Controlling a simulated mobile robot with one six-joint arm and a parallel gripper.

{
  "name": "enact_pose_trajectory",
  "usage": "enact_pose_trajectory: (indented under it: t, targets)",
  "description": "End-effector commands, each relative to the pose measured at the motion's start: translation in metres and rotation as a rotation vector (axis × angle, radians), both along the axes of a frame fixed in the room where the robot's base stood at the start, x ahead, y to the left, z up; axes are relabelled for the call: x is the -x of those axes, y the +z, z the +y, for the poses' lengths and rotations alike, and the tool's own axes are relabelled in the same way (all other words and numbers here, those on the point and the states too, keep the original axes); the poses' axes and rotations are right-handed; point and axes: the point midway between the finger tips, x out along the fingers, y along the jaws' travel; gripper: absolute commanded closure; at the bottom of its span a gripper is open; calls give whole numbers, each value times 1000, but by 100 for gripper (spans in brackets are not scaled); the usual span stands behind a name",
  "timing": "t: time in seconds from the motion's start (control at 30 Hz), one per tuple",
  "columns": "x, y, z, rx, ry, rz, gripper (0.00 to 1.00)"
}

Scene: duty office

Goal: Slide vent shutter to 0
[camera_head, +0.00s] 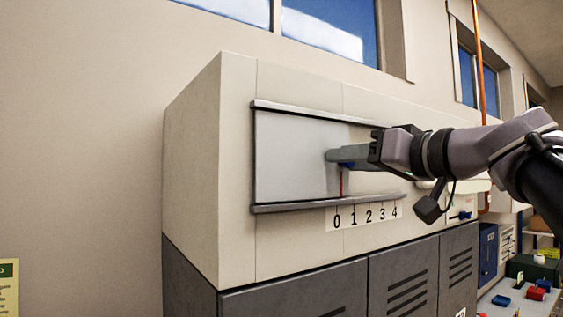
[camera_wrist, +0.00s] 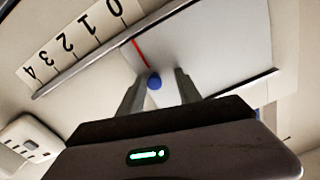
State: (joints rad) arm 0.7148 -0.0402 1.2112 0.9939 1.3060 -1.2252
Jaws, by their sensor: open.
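The vent shutter (camera_head: 290,150) is a flat pale grey panel between two dark rails; it also shows in the wrist view (camera_wrist: 215,45). Its red pointer line (camera_head: 341,183) stands at about the 0 mark of the number scale (camera_head: 365,216). In the wrist view the pointer (camera_wrist: 141,53) also lines up closely with the 0 end of the scale (camera_wrist: 78,38). A round blue knob (camera_wrist: 154,82) sits on the shutter at the pointer's end. My gripper (camera_head: 330,156) is open at the panel, its fingers (camera_wrist: 157,76) on either side of the knob with gaps visible.
The shutter is on a beige cabinet (camera_head: 195,170) with dark grey louvred doors (camera_head: 405,280) below. A bench with small coloured items (camera_head: 525,300) stands at lower right.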

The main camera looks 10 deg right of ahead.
Motion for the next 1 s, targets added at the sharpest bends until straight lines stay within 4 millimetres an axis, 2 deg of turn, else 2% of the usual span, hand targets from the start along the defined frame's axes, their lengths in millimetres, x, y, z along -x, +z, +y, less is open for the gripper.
enact_pose_trajectory:
  t: [0.23,0.33,0.47,0.7,0.8,1.0]
  targets:
    - [2,-1,-2,0,-3,1,59]
    - [12,-2,-6,2,-5,-1,59]
    - [41,-4,-18,2,-9,0,59]
    - [114,-4,-44,2,-11,-1,59]
    - [138,-3,-52,1,-8,0,59]
    - [162,-1,-59,0,-3,1,59]
